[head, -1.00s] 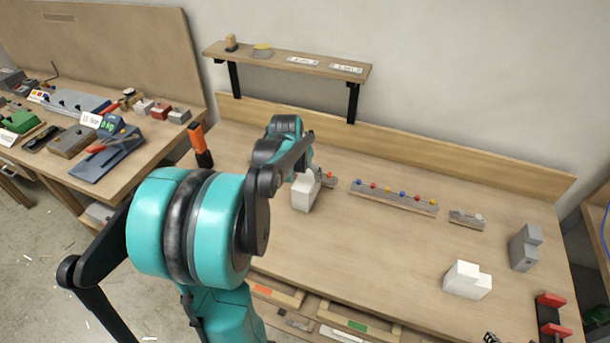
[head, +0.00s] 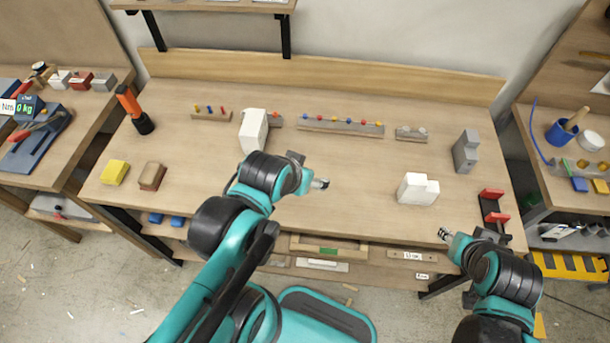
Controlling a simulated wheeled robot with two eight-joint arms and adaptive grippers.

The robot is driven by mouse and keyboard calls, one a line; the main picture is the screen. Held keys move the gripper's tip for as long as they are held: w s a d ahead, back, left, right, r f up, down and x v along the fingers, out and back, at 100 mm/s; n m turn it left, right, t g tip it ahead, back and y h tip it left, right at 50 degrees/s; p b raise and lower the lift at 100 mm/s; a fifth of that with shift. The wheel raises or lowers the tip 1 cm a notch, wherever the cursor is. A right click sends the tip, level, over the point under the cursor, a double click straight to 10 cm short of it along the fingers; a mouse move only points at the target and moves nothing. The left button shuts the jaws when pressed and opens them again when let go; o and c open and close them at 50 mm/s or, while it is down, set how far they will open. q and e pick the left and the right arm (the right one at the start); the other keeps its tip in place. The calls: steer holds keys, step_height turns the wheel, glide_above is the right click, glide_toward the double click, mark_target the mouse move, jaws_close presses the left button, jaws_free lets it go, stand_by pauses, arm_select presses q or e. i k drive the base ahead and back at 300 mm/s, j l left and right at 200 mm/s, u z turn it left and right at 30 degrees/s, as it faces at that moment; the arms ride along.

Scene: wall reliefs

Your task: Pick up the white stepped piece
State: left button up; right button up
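The white stepped piece (head: 418,190) stands on the right half of the workbench, with a lower step on its right side. My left gripper (head: 321,183) is over the middle of the bench, to the left of the piece and apart from it. My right gripper (head: 444,234) is near the bench's front edge, below and slightly right of the piece, not touching it. Both grippers look empty, but their fingers are too small to tell open from shut.
A taller white block (head: 253,131) stands left of centre. A grey stepped block (head: 466,152) and a red-and-black holder (head: 493,213) stand on the right. A peg strip (head: 340,126) lies at the back. The bench between my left gripper and the piece is clear.

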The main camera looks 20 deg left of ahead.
mark_target(416, 189)
steer(key=l+u, duration=0.35)
steer(key=i+l+u, duration=0.1)
steer(key=u, duration=0.25)
steer(key=l+u, duration=0.35)
